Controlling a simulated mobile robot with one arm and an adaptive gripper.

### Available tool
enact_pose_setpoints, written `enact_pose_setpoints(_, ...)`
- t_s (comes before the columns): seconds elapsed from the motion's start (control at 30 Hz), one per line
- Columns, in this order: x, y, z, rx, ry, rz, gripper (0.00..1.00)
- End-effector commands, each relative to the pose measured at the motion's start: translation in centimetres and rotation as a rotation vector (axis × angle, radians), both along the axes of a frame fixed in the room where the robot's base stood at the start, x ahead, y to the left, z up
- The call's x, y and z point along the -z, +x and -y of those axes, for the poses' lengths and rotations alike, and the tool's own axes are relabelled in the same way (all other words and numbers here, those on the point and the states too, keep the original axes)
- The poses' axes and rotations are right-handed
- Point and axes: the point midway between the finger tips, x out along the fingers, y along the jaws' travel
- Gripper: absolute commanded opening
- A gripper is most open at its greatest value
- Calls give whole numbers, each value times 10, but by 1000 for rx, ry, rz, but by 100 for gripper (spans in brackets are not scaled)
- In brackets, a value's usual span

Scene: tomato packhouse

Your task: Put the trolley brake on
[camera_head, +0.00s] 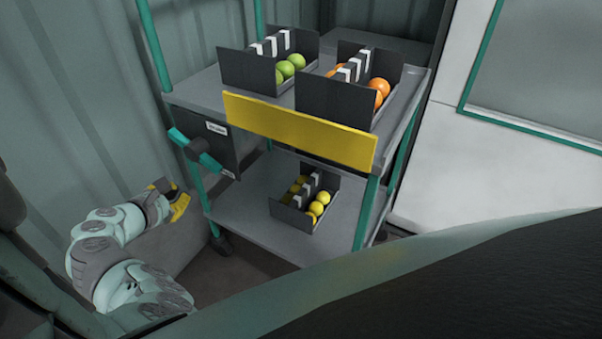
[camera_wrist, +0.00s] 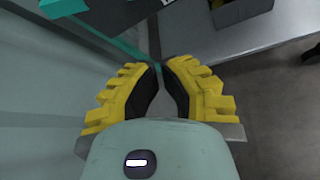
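The trolley (camera_head: 262,222) is a grey two-shelf cart with teal posts. On its left side hangs a dark box (camera_head: 224,158) with a small white label too small to read. By it is a teal bar on a dark hub (camera_head: 197,151), tilted down to the right; I cannot tell whether it is the brake. A dark castor (camera_head: 221,244) shows below the left post. My gripper (camera_head: 182,200) is low, left of the trolley and below the bar. In the wrist view its yellow fingers (camera_wrist: 161,68) are apart with nothing between them; the tips are close together.
Crates of green (camera_head: 252,84) and orange fruit (camera_head: 333,106) stand on the top shelf, and one of yellow fruit (camera_head: 290,215) on the lower. A yellow board (camera_head: 298,130) fronts the top shelf. A corrugated wall (camera_head: 82,110) is close on the left.

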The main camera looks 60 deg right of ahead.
Motion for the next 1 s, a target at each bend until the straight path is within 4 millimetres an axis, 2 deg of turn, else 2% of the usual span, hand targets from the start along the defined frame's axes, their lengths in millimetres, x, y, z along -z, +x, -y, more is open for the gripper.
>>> enact_pose_setpoints(0.37, 4, 2, 5, 0, 1, 3, 0)
enact_pose_setpoints(1.0, 41, 22, 71, 4, 1, 3, 0)
